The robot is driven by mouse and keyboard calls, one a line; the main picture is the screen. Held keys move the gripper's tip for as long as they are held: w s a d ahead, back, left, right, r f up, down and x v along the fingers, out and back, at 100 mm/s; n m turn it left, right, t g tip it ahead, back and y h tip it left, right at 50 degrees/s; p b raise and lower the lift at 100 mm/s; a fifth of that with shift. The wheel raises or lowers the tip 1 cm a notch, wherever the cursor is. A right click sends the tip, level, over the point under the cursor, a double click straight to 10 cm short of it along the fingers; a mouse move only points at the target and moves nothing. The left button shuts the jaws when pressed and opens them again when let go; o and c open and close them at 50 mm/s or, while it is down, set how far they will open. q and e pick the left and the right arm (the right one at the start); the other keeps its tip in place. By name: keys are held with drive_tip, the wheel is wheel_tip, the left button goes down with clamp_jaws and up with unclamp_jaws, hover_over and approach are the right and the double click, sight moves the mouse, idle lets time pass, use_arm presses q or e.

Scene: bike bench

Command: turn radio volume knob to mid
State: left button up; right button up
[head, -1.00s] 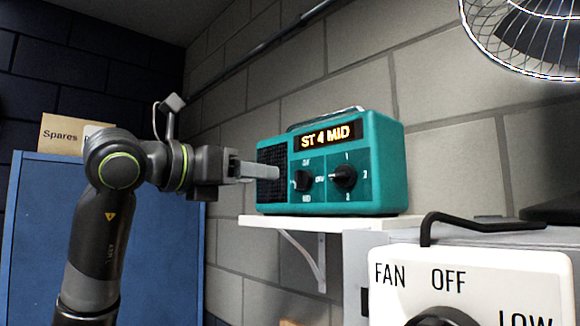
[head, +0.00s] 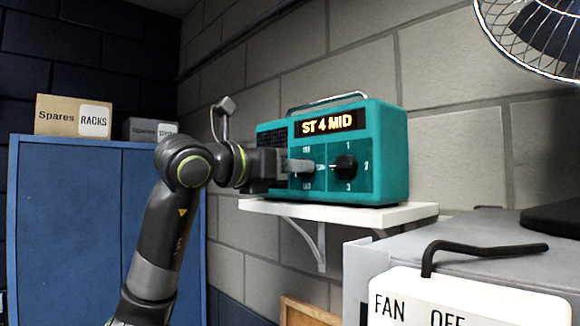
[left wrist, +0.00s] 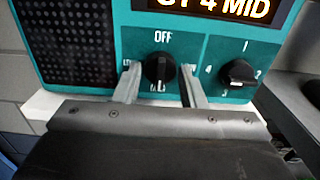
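The teal radio (head: 385,150) stands on a white shelf, and its display (head: 330,123) reads "ST 4 MID". In the left wrist view the volume knob (left wrist: 160,70) is black, with OFF above it and MID below it; its white mark points down. My left gripper (head: 305,166) is at the radio's front and mostly hides this knob in the head view. In the left wrist view the left gripper (left wrist: 159,84) is open, one finger on each side of the knob, with gaps showing. The station knob (head: 345,167) is to the right. My right gripper is not in view.
The shelf (head: 400,214) is narrow, on a bracket against the block wall. A fan control box (head: 460,300) and a grey surface (head: 460,240) are at lower right, with a fan (head: 540,40) above. A blue cabinet (head: 80,220) with boxes stands at left.

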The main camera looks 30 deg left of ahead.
use_arm(q)
drive_tip(key=c, duration=0.5)
drive_tip(key=shift+m, duration=0.7)
drive_tip(key=o, duration=0.9)
drive_tip(key=shift+o, duration=0.2)
drive_tip(key=b+v, duration=0.7)
drive_tip(key=v, duration=1)
drive_tip(key=shift+s+a, duration=0.15)
drive_tip(key=shift+s, duration=0.05)
